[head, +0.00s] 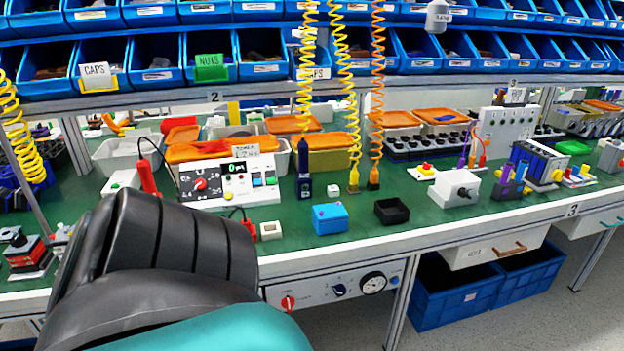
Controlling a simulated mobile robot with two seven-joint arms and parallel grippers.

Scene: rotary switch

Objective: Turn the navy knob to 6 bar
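The navy knob (339,290) is on a light grey panel (312,294) under the front edge of the green bench. A round gauge (373,283) with a white face is just right of it. The scale marks around the knob and the gauge reading are too small to read. A red knob (288,303) is at the panel's left end, close to my arm's outline. My dark grey and teal arm fills the lower left of the head view and hides part of the bench. Neither gripper shows, and nothing is seen touching the navy knob.
The green bench top (400,236) holds a blue box (330,218), a black tray (392,211) and a white control box with a red dial (200,184). A drawer (495,249) and blue crates (455,292) are right of the panel. The floor before the panel looks clear.

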